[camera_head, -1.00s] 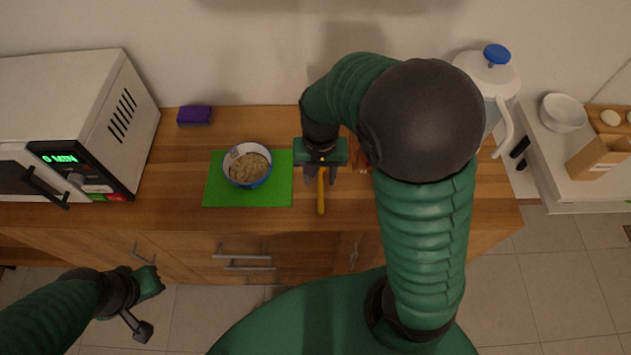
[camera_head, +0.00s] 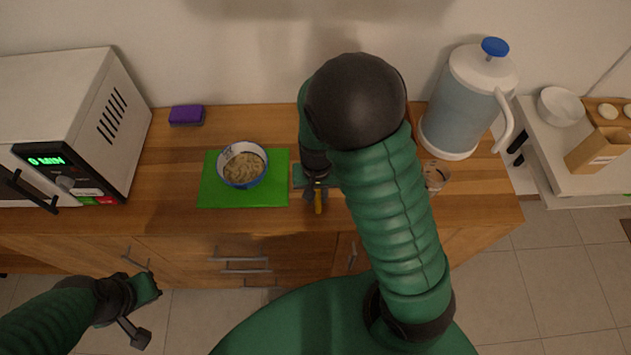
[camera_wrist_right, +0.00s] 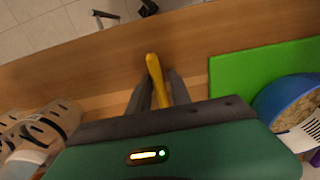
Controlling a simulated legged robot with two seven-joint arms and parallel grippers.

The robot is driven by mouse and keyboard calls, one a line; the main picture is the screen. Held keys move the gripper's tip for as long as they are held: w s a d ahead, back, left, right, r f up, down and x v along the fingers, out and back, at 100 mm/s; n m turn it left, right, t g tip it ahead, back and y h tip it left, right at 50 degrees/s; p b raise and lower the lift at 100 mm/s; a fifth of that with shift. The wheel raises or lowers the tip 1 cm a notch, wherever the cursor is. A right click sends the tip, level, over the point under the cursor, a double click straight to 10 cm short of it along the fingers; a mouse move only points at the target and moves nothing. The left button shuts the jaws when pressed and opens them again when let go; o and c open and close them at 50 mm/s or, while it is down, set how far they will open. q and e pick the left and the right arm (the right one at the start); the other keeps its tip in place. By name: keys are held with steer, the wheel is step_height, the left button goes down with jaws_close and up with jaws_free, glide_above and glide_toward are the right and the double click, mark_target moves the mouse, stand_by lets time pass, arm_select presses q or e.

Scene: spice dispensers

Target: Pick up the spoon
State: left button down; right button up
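The spoon (camera_head: 318,203) shows as a yellow handle on the wooden counter, right of the green board. In the right wrist view the handle (camera_wrist_right: 154,68) sticks out between the two dark fingers. Its other end is hidden under my gripper. My right gripper (camera_head: 317,194) points down over the spoon, with one finger on each side of the handle. In the right wrist view a small gap shows between the handle and the right-hand finger, so the gripper (camera_wrist_right: 160,80) looks open around it. My left gripper (camera_head: 138,312) hangs in front of the counter, away from the spoon; its opening is unclear.
A blue-and-white bowl (camera_head: 242,166) of pale food stands on the green board (camera_head: 272,192). A purple sponge (camera_head: 187,115) and a microwave (camera_head: 65,125) are left. Counter in front of the board is clear.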

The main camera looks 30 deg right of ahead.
steer(key=shift+d+f, duration=0.1)
steer(key=shift+d, duration=0.25)
jaws_close()
steer(key=shift+a, duration=0.15)
